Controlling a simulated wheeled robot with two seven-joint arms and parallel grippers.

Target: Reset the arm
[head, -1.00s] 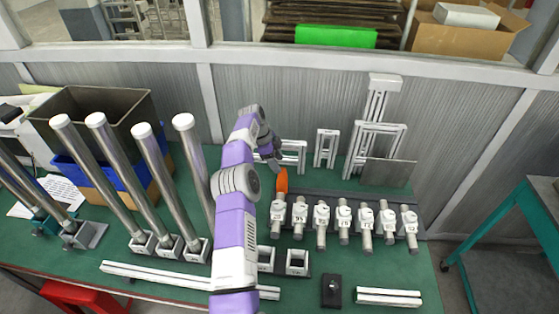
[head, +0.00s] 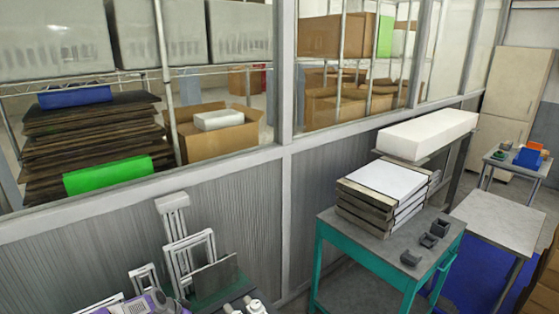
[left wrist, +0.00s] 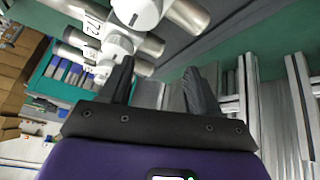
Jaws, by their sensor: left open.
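My left gripper (left wrist: 158,85) is open in the left wrist view, its two black fingers spread apart. Several silver cylinders in numbered white holders (left wrist: 115,40) lie beyond the left finger. I see nothing clearly held between the fingers. In the head view only a piece of my purple and white left arm (head: 148,303) shows at the bottom edge. My left gripper is not clearly visible there. My right arm and gripper are in neither current view.
White frame stands (head: 188,245) rise at lower left before the ribbed wall (head: 238,210). A teal-legged table (head: 335,232) at right bears stacked white-topped boxes (head: 382,190) and small dark blocks (head: 428,241). A pale table (head: 500,222) stands farther right.

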